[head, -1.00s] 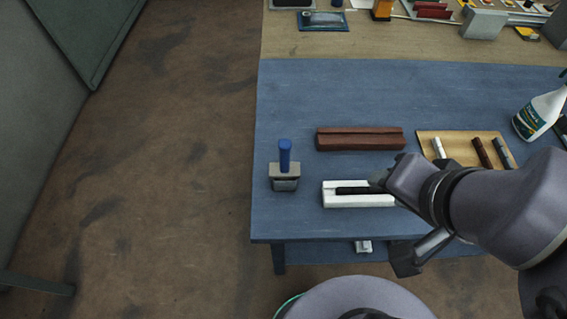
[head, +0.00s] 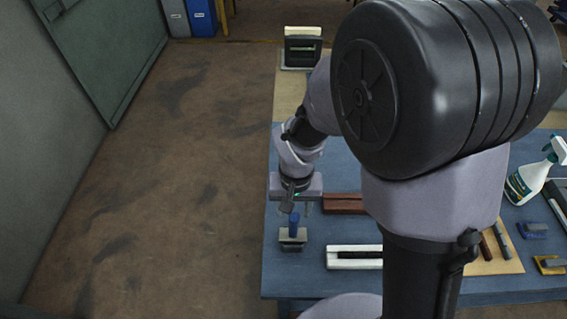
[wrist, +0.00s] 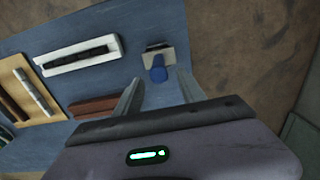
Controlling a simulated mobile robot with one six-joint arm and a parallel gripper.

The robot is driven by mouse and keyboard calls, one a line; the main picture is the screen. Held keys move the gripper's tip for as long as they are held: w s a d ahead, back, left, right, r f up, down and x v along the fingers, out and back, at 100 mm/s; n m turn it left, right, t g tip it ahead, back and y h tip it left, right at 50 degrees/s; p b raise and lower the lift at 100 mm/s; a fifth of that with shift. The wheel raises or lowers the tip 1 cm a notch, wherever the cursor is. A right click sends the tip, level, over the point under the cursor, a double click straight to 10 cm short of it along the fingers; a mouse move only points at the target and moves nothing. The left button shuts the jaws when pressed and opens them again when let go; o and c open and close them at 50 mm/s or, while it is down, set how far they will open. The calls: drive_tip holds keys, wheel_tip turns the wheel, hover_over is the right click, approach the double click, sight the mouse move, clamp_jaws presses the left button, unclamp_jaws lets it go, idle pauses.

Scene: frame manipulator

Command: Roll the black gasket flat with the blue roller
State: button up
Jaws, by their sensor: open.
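The blue roller's handle (head: 294,223) stands upright in a small grey holder (head: 292,240) near the left edge of the blue table. The handle also shows in the wrist view (wrist: 158,73), just beyond the fingertips. The black gasket (head: 361,255) lies in the groove of a white channel block (head: 334,263) to the right of the holder. My arm hides the block's right end in the head view; the whole block shows in the wrist view (wrist: 50,64). My gripper (wrist: 157,83) is open and empty, pointing down over the roller, one finger to each side of the handle.
A brown grooved block (head: 343,204) lies behind the white one. A tan board (head: 512,262) with several sticks and a spray bottle (head: 532,180) are on the right. The table's left edge is close to the holder, with bare floor beyond.

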sight(294, 224)
drive_tip(key=shift+d+f+b, duration=0.1)
drive_tip(key=shift+f+b, duration=0.2)
drive_tip(key=shift+f, duration=0.25)
wheel_tip(294, 224, down, 8)
drive_tip(key=b, duration=0.6)
drive_tip(key=shift+s+b, duration=0.1)
drive_tip(key=shift+b, duration=0.25)
drive_tip(key=shift+r, duration=0.15)
clamp_jaws()
idle(0.3)
drive_tip(key=shift+r, duration=0.15)
drive_tip(key=shift+r+p, duration=0.45)
drive_tip(key=shift+p, duration=0.05)
